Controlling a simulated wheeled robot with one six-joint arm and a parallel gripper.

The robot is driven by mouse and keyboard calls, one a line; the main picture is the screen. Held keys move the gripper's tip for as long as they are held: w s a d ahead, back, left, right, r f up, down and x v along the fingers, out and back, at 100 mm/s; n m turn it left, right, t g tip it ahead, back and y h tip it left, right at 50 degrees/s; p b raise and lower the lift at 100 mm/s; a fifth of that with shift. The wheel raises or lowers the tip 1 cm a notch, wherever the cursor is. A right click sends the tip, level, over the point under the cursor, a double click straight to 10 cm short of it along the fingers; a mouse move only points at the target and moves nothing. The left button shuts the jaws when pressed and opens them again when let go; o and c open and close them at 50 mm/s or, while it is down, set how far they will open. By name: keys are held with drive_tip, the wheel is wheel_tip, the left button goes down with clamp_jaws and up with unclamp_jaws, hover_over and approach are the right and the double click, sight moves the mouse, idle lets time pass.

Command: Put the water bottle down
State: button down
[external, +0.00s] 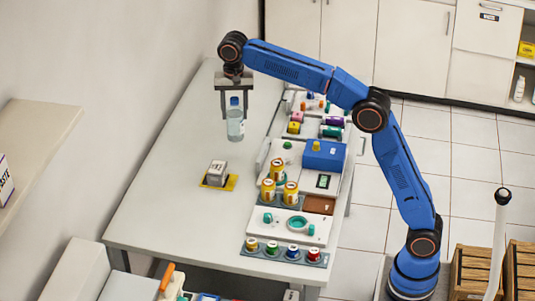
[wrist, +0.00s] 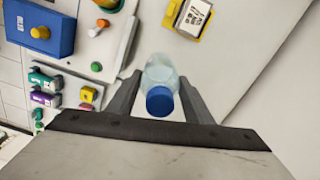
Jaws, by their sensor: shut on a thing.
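The water bottle (external: 235,124) is clear with a blue cap and hangs upright below my gripper (external: 235,98) in the external view. My gripper is shut on the bottle near its cap. The bottle appears to be held above the far left part of the white table (external: 160,205); the exact gap to the tabletop is hard to tell. In the wrist view the bottle (wrist: 161,88), blue cap toward the camera, sits between the two dark fingers (wrist: 160,98).
A grey-white box on a yellow mat (external: 217,174) stands mid-table. Gold cans (external: 278,185), a blue box (external: 323,154) and coloured knobs line the right side. Small coloured jars (external: 290,251) stand at the near edge. The table's left side is clear.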

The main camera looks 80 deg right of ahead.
drive_tip(key=s+a+n, duration=0.2)
drive_tip(key=a+n, duration=0.1)
drive_tip(key=a, duration=1.7)
drive_tip(key=s+a+n, duration=0.2)
drive_tip(key=a+n, duration=0.1)
drive_tip(key=a, duration=1.7)
wheel_tip(320, 180, down, 10)
drive_tip(key=c, duration=0.9)
unclamp_jaws()
drive_tip(key=shift+f, duration=0.15)
wheel_tip(320, 180, up, 12)
